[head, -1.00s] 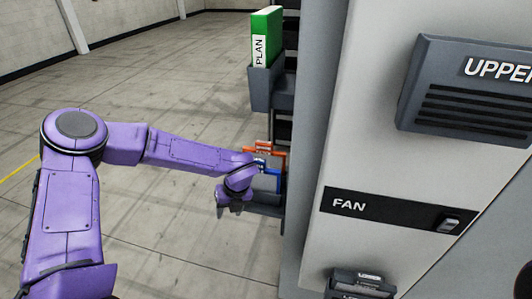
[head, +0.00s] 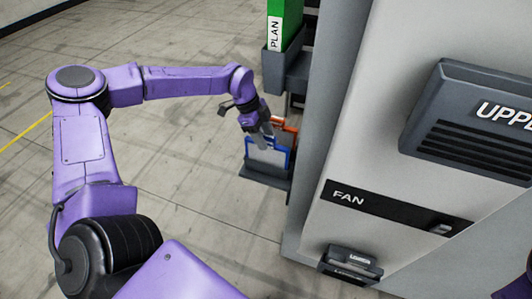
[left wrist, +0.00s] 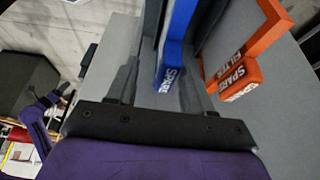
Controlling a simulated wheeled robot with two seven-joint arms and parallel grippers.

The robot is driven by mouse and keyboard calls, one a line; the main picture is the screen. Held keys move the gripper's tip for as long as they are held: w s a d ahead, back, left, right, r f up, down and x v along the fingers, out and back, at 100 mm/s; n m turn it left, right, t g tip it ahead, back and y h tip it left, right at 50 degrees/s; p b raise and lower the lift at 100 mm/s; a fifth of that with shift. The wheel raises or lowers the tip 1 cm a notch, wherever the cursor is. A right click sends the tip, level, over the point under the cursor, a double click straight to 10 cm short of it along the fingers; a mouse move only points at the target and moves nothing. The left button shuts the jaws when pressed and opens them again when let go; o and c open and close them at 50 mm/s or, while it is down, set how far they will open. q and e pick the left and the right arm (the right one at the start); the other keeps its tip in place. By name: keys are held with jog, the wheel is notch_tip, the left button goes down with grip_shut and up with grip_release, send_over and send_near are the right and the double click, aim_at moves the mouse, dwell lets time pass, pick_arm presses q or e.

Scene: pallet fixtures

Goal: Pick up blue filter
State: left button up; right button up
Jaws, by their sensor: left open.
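The blue filter (head: 267,157) is a grey panel with a blue frame, standing in a low dark holder on the side of the cabinet. In the left wrist view the blue filter (left wrist: 170,72) shows its blue edge and a tab marked SPARE. My left gripper (head: 267,133) is over the top of the filters, pointing down. In the left wrist view the left gripper (left wrist: 163,80) is open, with the blue tab between its two fingers; I cannot tell if they touch it. My right gripper is not in view.
An orange filter (head: 290,124) stands just behind the blue one; its tab (left wrist: 238,78) is close to the right finger. A green binder (head: 283,28) sits in a holder (head: 286,72) above. The cabinet (head: 362,130) blocks the right. Open floor lies left.

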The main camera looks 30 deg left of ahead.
aim_at(270, 141)
pick_arm(q)
jog(key=f, duration=0.1)
jog(key=w+f, duration=0.1)
jog(key=d+f, duration=0.1)
jog(key=shift+w+f, duration=0.1)
jog(key=shift+w, duration=0.2)
jog(key=shift+s+r, duration=0.2)
jog(key=shift+s, duration=0.15)
jog(key=shift+c, duration=0.6)
jog(key=c, duration=0.6)
grip_shut()
